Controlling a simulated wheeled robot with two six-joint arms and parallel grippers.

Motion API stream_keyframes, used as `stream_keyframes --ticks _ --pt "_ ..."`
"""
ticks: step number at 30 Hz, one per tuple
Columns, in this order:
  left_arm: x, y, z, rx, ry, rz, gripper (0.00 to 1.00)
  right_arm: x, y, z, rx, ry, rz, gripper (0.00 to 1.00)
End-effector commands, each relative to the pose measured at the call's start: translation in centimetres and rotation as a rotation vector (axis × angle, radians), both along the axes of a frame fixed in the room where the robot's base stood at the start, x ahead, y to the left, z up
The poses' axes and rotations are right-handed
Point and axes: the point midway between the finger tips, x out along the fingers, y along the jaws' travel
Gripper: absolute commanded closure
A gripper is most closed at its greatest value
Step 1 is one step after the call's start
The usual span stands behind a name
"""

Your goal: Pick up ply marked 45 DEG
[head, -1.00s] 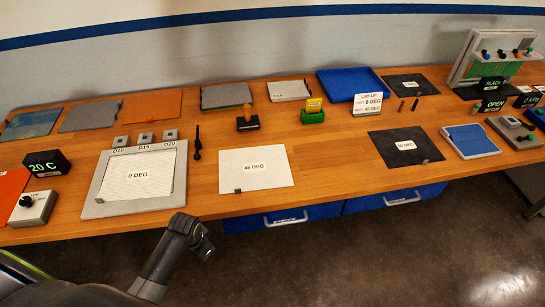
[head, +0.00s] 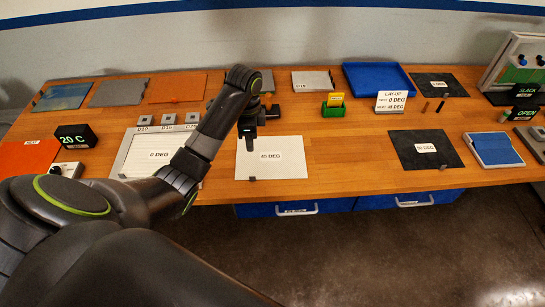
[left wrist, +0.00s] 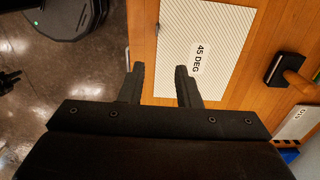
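The white ply marked 45 DEG (head: 286,170) lies flat on the wooden bench, right of the framed plate with the 0 DEG sheet (head: 158,160). In the left wrist view the ply (left wrist: 213,40) is pale and finely ribbed, its label right of centre. My left gripper (head: 250,146) points down over the ply's upper left part in the head view. In the left wrist view its two fingers (left wrist: 160,72) are apart with nothing between them, near one edge of the ply. The height above the ply is hard to judge. My right gripper is not in view.
A dark stamp-like block with a wooden handle (left wrist: 283,70) stands near the ply. A dark labelled sheet (head: 410,157) lies farther right, with bare bench between. The LAY-UP sign (head: 392,102) and blue tray (head: 378,88) are behind. Blue drawers (head: 290,209) sit below the front edge.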

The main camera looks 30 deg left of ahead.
Motion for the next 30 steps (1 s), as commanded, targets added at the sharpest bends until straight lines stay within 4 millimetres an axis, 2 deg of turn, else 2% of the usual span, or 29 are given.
stream_keyframes --ticks 1,3,18,21,23,30 --pt "-0.1 0.0 -1.3 0.000 0.002 0.001 0.70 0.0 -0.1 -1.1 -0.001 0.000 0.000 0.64" --pt "-0.1 0.0 -2.2 0.001 0.003 0.002 0.70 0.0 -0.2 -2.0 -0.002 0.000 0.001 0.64" --pt "-0.2 -0.1 -8.1 0.000 0.004 0.005 0.70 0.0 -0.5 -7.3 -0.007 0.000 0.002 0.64" --pt "-0.2 -0.1 -9.9 0.001 0.003 0.004 0.70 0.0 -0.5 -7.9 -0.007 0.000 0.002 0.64" --pt "-0.2 -0.1 -10.1 0.000 0.004 0.006 0.70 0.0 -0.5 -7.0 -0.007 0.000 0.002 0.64" --pt "-0.2 -0.1 -11.8 0.000 0.004 0.004 0.70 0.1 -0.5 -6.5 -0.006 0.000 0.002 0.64"
